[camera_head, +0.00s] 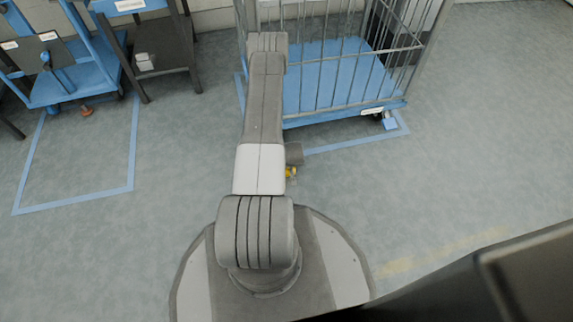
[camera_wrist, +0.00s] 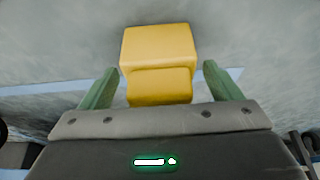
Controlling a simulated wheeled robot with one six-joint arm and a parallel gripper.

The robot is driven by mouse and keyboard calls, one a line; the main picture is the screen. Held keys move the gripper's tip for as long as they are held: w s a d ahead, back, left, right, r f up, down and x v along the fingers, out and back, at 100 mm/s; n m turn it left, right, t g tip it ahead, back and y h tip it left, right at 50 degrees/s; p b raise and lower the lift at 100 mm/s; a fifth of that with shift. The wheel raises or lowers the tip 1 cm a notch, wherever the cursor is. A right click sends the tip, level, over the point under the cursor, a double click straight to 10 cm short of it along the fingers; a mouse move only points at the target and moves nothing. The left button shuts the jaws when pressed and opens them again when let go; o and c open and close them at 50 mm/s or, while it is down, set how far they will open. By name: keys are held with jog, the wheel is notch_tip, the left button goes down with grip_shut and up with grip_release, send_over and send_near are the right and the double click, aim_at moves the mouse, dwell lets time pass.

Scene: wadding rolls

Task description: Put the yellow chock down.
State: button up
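The yellow chock (camera_wrist: 158,48) is in the middle of the wrist view, a blocky piece with a lower step towards my gripper. My gripper (camera_wrist: 160,70) has its two green fingers spread, one on each side of the chock. A narrow gap shows between each finger and the chock, so it is open around it, not clamped. In the head view only a small yellow bit of the chock (camera_head: 291,172) shows beside my arm, which hides the rest. It appears to be at floor level, but its contact with the floor is hidden.
A wire cage trolley with a blue base (camera_head: 335,75) stands just beyond my arm. A blue tape line (camera_head: 340,146) runs on the floor in front of it. A blue cart (camera_head: 75,85) and a dark table (camera_head: 160,55) stand at the left. Floor at the right is clear.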

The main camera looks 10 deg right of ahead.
jog(key=shift+r, duration=0.1)
jog(key=p+v, duration=0.4)
jog(key=v, duration=0.8)
jog(key=b+x, duration=0.4)
jog(key=x, duration=0.8)
jog(key=shift+f, duration=0.35)
notch_tip(320, 180, up, 4)
jog(key=shift+f+p, duration=0.25)
jog(key=shift+p, duration=0.4)
jog(key=shift+r, duration=0.4)
jog(key=shift+f, duration=0.1)
